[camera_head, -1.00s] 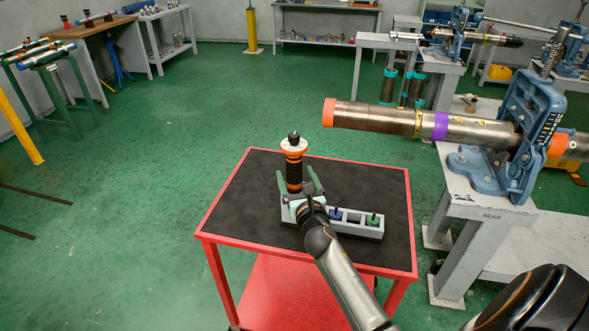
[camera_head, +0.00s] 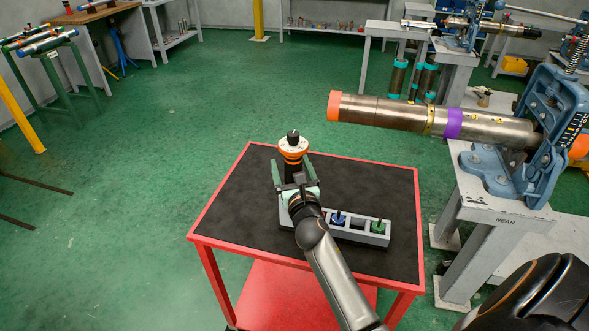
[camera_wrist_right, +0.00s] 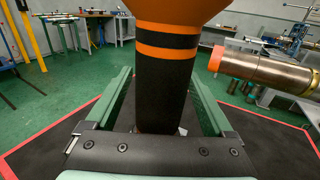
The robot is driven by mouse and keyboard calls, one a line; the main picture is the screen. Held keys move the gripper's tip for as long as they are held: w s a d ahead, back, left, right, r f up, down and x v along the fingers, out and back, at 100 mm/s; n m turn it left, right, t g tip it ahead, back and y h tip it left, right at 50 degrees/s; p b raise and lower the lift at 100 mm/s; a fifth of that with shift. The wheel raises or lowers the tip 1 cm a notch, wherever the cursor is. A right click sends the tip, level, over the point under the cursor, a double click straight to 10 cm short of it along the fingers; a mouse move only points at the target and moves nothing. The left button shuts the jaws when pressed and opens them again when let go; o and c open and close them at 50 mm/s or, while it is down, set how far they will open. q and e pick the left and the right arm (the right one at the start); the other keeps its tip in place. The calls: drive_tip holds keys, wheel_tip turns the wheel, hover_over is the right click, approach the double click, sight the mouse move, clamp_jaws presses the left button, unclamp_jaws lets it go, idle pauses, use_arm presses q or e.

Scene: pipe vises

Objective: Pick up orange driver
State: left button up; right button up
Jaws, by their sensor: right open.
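The orange driver (camera_head: 293,146) stands upright at the left end of a grey holder (camera_head: 373,239) on the cart. It has an orange and white head with a black knob and a black handle with orange bands. My right gripper (camera_head: 292,168) is open around the driver's handle, with a finger on each side. In the right wrist view the dark handle (camera_wrist_right: 164,85) stands between the green fingers of the gripper (camera_wrist_right: 160,80), with a gap on both sides. The gripper hides the driver's lower part in the head view. My left gripper is not in view.
A blue-topped piece (camera_head: 338,217) and a green-topped piece (camera_head: 378,227) sit in the same holder. The black-topped red cart (camera_head: 236,213) is otherwise clear. A pipe with an orange end (camera_head: 390,112) in a blue vise (camera_head: 545,130) juts out at the right behind the cart.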

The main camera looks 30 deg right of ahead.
clamp_jaws()
idle(0.8)
drive_tip(key=shift+r, duration=0.25)
